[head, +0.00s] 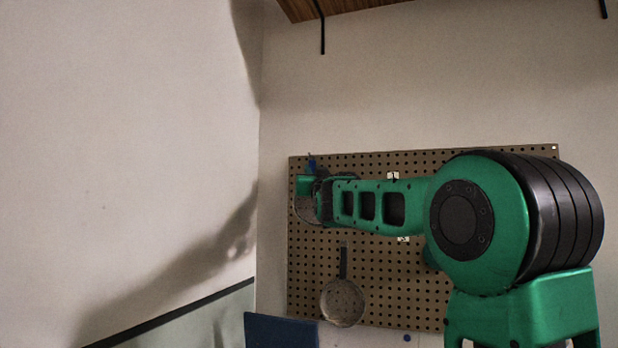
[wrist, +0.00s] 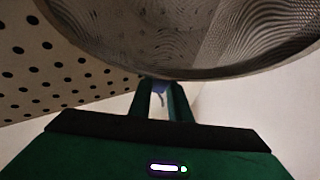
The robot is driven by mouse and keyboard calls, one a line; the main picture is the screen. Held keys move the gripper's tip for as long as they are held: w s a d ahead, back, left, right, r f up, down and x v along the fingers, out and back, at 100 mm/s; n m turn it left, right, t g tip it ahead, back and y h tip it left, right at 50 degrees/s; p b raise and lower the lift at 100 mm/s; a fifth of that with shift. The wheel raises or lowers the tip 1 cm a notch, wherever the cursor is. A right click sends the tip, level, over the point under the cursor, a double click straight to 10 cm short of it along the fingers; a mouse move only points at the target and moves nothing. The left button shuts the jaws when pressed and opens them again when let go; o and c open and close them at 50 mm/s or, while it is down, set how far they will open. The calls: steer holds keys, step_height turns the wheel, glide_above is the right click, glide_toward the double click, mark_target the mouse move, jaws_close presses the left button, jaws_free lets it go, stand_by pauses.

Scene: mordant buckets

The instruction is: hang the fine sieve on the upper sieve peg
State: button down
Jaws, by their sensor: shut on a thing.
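My gripper (head: 306,186) is at the upper left part of the pegboard, largely hidden behind my own arm. In the wrist view my gripper (wrist: 160,101) is shut on the blue handle of a sieve. This held sieve, which I take as the fine sieve (wrist: 190,60), fills the top of the wrist view with its round rim and mesh. In the head view part of the fine sieve (head: 306,211) shows below my gripper, in front of the board. The upper sieve peg cannot be made out; whether the handle touches a peg cannot be told.
The pegboard (head: 380,290) is on the back wall. A second sieve (head: 342,303) with a dark handle hangs lower on it. White tags (head: 393,175) are on the board. A blue panel (head: 280,330) stands below. The left wall is close to the board's left edge.

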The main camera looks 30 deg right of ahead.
steer(key=c, duration=1.6)
jaws_free()
steer(key=shift+o, duration=0.2)
steer(key=v, duration=1)
steer(key=shift+s+a+f, duration=0.2)
steer(key=shift+s, duration=0.05)
